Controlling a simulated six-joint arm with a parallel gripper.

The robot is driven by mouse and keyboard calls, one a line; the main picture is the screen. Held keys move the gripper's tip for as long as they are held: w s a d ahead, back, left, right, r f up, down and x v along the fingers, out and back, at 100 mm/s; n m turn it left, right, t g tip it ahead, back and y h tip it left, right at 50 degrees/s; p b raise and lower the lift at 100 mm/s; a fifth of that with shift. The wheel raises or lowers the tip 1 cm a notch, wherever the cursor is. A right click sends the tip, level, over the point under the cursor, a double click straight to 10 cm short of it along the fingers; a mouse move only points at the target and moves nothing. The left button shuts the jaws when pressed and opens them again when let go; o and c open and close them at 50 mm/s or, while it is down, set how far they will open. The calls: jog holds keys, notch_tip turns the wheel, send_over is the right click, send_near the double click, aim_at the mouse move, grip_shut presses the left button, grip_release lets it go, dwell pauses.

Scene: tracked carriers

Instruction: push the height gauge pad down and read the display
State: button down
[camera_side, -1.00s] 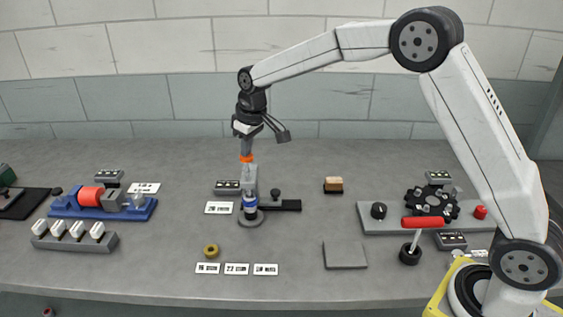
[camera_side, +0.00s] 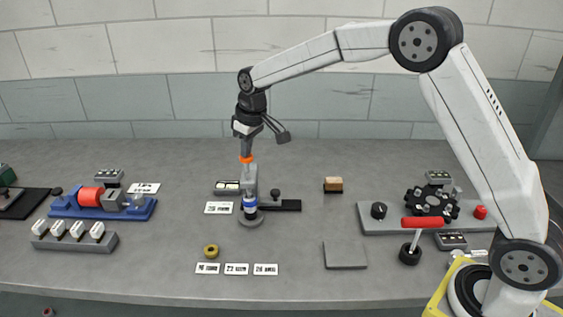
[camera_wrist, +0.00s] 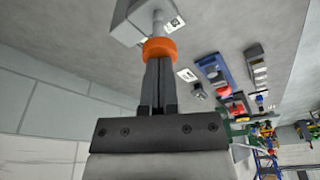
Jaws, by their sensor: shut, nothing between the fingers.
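The height gauge shows in the side view as a grey upright block (camera_side: 251,176) with an orange pad (camera_side: 247,160) on top and a blue-and-white part (camera_side: 250,202) lower down, above a round grey foot. My gripper (camera_side: 246,153) points down with its fingers shut and empty. Its tips are at the orange pad and seem to touch it. In the wrist view the closed fingers (camera_wrist: 158,63) meet the orange pad (camera_wrist: 159,48), with the rod below it. The small display (camera_side: 228,186) beside the gauge has lit white marks, too small to read.
A white label (camera_side: 219,208) lies before the display. A brass ring (camera_side: 211,251) and several cards (camera_side: 237,269) lie in front. A blue fixture (camera_side: 102,203) with a red cylinder is left. A red-handled tool (camera_side: 422,223) and a grey panel (camera_side: 375,218) are right.

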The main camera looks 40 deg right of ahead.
jog(key=shift+f, duration=0.1)
jog(key=shift+w+v, duration=0.2)
jog(key=shift+v, duration=0.75)
jog(key=shift+w+v, duration=0.2)
jog(key=shift+v, duration=0.7)
jog(key=shift+w+v, duration=0.2)
jog(key=shift+v, duration=0.75)
jog(key=shift+a, duration=0.15)
jog(key=shift+s, duration=0.1)
jog(key=s+d+f+m, duration=0.1)
jog(key=s+f, duration=0.3)
jog(key=s, duration=0.5)
jog(key=s+d+f+m, duration=0.1)
jog(key=s+f, duration=0.3)
jog(key=s, duration=0.5)
jog(key=s+d+f+m, duration=0.1)
jog(key=s+f, duration=0.3)
jog(key=s, duration=0.6)
jog(key=shift+d+h, duration=0.3)
jog(key=shift+d, duration=0.45)
